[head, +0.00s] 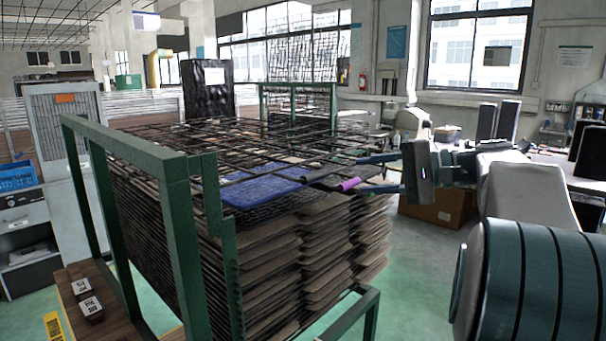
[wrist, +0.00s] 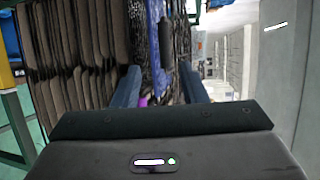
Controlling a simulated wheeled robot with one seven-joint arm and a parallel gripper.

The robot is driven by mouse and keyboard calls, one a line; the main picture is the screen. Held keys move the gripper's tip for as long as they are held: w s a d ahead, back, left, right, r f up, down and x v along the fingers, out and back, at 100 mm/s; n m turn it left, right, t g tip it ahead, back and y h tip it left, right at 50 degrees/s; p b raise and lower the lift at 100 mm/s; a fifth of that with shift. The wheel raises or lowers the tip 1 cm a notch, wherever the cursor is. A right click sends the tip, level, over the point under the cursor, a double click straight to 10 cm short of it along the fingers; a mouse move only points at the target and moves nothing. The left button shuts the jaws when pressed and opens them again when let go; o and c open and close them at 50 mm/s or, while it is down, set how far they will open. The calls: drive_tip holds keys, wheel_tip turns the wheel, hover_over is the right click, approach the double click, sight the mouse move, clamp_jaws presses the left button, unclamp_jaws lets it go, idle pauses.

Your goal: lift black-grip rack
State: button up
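The rack with the black grip (head: 325,174) lies at the top of the stack, its bar running across the wire trays. The black grip also shows in the wrist view (wrist: 168,42), ahead of my fingers. My gripper (head: 359,175) is at the right side of the stack. Its two fingers are apart and point left toward the grip. In the wrist view my gripper (wrist: 158,72) is open, with no grip clearly held. A purple grip (head: 349,185) sits just beside the black one, near the lower finger. Whether a finger touches it, I cannot tell.
A blue panel (head: 262,187) lies on the stack, left of the grips. Many brown panels (head: 325,245) are stacked tightly below. A green frame (head: 172,210) stands at the left of the stack. The floor (head: 415,265) right of the stack is clear.

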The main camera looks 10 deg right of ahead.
sight(317, 176)
drive_tip(key=p+x, duration=0.1)
drive_tip(key=x, duration=0.5)
drive_tip(key=p+x, duration=0.1)
drive_tip(key=x, duration=0.6)
drive_tip(key=shift+w+a+r+p, duration=0.2)
drive_tip(key=shift+w+a+p, duration=0.05)
drive_tip(key=shift+p, duration=0.05)
clamp_jaws()
